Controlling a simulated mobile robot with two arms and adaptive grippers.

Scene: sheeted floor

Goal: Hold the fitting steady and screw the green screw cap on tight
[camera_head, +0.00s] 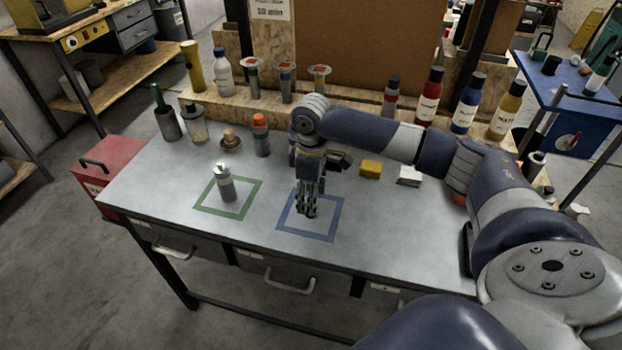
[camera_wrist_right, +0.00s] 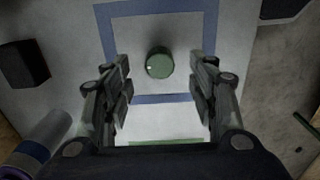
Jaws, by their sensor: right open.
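The round green screw cap (camera_wrist_right: 160,63) shows from above in the right wrist view, inside the blue square outline. It lies between and just beyond the fingertips of my right gripper (camera_wrist_right: 160,88), with clear space on both sides. My right gripper (camera_head: 308,210) is open and points down over the blue square in the head view, where it hides the cap. A grey upright cylinder with a pale narrower top, seemingly the fitting (camera_head: 227,188), stands in the green square, left of the right gripper. My left gripper is in neither view.
An orange-topped container (camera_head: 261,137), a small brown piece (camera_head: 230,141) and several bottles stand toward the back. A yellow block (camera_head: 371,169) and a white block (camera_head: 409,176) lie right, near my right arm. The bench front around both squares is clear.

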